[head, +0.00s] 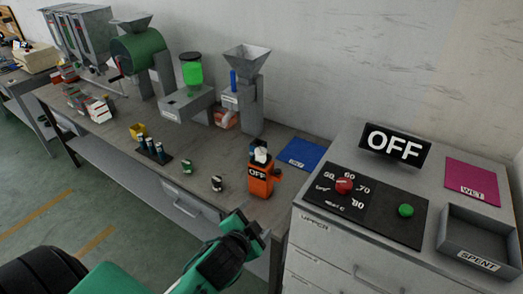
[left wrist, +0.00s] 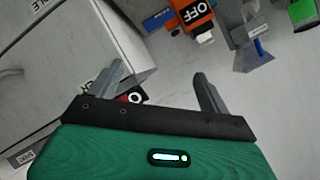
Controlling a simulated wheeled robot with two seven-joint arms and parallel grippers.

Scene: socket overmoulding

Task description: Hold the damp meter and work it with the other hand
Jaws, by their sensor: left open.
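The orange damp meter (head: 260,186), marked OFF on a dark panel, stands upright on the grey bench near its right end, with a pale and black top. It also shows at the top of the left wrist view (left wrist: 196,22). My left gripper (head: 254,226) is in front of the bench edge, below and nearer than the meter, and apart from it. In the left wrist view its two fingers (left wrist: 160,88) are spread with nothing between them. My right gripper is in neither view.
A grey cabinet (head: 330,225) at the right carries a dial panel, a black OFF sign (head: 394,146), a magenta WET mat (head: 472,180) and a SPENT tray (head: 449,236). A hopper machine (head: 249,95) stands behind.

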